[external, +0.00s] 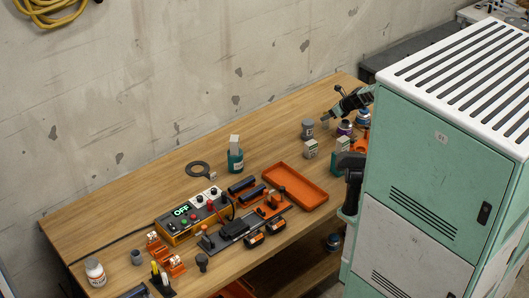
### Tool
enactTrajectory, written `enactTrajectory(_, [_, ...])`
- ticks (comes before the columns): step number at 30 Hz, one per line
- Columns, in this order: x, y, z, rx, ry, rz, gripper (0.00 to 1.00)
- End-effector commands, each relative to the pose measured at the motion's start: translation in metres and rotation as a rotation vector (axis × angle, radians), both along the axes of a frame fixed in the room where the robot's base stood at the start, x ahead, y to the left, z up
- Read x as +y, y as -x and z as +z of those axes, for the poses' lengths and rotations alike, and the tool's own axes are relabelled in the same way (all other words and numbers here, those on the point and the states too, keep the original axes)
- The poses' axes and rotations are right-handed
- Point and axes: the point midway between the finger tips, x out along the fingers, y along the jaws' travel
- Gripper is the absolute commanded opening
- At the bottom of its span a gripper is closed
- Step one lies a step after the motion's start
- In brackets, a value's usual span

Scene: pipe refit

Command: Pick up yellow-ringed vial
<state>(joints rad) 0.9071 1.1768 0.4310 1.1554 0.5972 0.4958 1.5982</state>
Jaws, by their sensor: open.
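I cannot make out a yellow ring on any vial in the external view. Several small containers stand at the table's right end: a grey jar (307,129), a purple-ringed container (345,128) and a blue-ringed one (363,117). A teal bottle with a pale block-like top (235,158) stands apart near the middle. My gripper (330,117) is open above the right end of the table, close to the grey jar and the purple-ringed container. It is small in the picture, and nothing is seen held in it. My body hides part of that end.
An orange tray (295,186) lies in front of the containers. A dark ring (198,169) lies near the wall. The back left tabletop is clear.

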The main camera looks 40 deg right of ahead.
Motion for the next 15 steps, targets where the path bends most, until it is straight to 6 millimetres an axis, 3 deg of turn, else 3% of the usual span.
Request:
enactTrajectory(4, [0.003,-0.012,-0.012,-0.001,-0.001,-0.001,0.56])
enactTrajectory(12, [0.004,-0.015,-0.015,0.0,0.0,0.0,0.56])
enactTrajectory(13, [0.004,-0.015,-0.015,0.0,0.0,0.0,0.53])
enactTrajectory(15, [0.004,-0.015,-0.015,0.0,0.0,0.0,0.33])
